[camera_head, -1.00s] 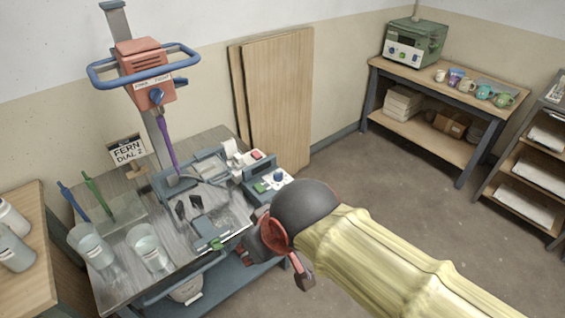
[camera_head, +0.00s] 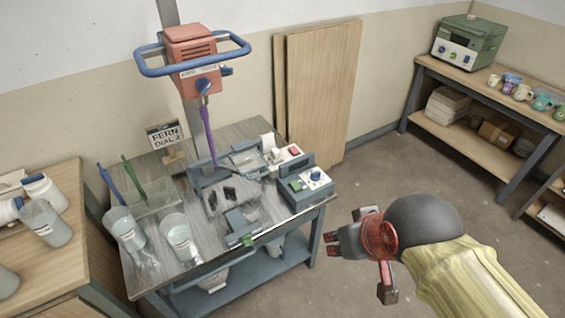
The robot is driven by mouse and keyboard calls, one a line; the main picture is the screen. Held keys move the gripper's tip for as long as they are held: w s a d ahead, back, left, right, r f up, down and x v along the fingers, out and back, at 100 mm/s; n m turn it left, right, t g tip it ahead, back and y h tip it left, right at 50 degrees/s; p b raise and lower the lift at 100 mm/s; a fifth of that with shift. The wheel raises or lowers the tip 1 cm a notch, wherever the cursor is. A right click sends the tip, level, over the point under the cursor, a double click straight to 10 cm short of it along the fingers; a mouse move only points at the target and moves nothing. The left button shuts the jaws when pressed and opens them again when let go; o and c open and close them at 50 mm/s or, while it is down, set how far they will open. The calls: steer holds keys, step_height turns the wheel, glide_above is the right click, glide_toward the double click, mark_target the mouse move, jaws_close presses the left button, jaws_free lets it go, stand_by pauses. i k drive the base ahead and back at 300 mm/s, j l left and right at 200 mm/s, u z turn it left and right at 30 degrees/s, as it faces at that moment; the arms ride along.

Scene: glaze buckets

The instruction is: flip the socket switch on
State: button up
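A white socket block with a red switch (camera_head: 294,150) sits at the back right of the metal work table (camera_head: 255,134). It is small, and I cannot tell the switch's position. My gripper (camera_head: 333,244) is in the air off the table's right side, lower in the picture than the socket and well apart from it. It points left. Nothing shows in it, but its fingers are too small and dark to tell open from shut.
An orange mixer (camera_head: 193,55) hangs over the table on a post. Clear buckets (camera_head: 180,240) stand in front. Boards (camera_head: 320,95) lean on the wall.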

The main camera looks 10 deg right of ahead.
mark_target(294, 151)
steer(key=i+z, duration=0.1)
steer(key=i, duration=1.15)
